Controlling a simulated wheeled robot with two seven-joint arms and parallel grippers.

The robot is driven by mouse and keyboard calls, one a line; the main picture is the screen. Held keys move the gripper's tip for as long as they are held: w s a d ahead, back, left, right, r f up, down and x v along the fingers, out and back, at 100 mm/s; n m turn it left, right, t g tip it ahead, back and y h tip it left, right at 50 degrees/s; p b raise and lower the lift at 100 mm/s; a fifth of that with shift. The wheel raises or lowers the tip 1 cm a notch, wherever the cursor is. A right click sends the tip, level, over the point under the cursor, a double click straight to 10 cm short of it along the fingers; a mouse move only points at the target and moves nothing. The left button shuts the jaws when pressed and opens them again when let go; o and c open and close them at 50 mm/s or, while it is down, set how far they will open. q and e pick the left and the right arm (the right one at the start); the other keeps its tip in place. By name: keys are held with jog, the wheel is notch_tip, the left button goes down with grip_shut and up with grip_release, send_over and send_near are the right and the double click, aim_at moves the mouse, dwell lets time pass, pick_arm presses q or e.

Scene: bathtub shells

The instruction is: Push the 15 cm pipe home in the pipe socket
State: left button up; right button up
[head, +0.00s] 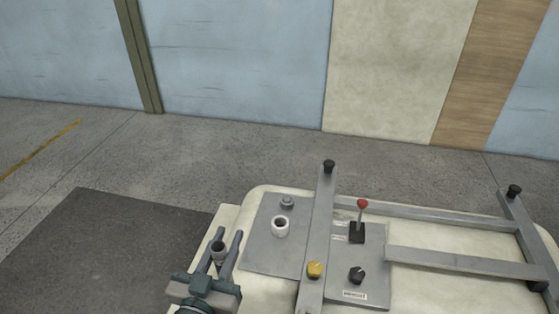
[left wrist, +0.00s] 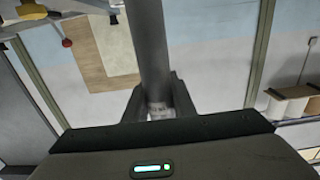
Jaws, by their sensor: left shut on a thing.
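The pipe is a dark grey tube, its open end (head: 218,246) showing between the fingers of my left gripper (head: 226,242) in the head view. In the left wrist view the pipe (left wrist: 150,45) runs up from between the fingers (left wrist: 157,100). My left gripper is shut on it. The pipe socket (head: 281,227) looks to be the white round cup with a dark hole, standing on a grey plate. The gripper and pipe are left of the socket and apart from it. The pipe's lower end is hidden in the head view. My right gripper is not in view.
The grey plate (head: 262,252) lies on a cream tub shell (head: 455,284). A small grey round fitting (head: 287,202) is behind the socket. A red-topped lever (head: 361,215) stands farther right.

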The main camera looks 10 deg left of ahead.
pick_arm(q)
jog(key=shift+d, duration=0.1)
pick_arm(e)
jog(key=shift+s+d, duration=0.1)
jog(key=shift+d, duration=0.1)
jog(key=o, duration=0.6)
pick_arm(q)
jog(key=w+d+r+m+h, duration=0.1)
jog(key=w+d, duration=0.1)
jog(key=w, duration=0.5)
jog(key=w+d+r+m+h+p, duration=0.1)
jog(key=w+d+r+h, duration=0.1)
jog(key=w, duration=0.6)
jog(key=w+d+r+m+h+p, duration=0.1)
jog(key=w+d, duration=0.3)
jog(key=w, duration=0.3)
jog(key=shift+w+r+g+h, duration=0.25)
jog(key=shift+g+h, duration=0.05)
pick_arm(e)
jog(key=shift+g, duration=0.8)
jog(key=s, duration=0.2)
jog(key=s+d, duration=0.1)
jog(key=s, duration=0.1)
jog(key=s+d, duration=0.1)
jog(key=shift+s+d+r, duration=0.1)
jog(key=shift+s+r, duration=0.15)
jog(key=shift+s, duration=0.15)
pick_arm(q)
jog(key=shift+d, duration=0.1)
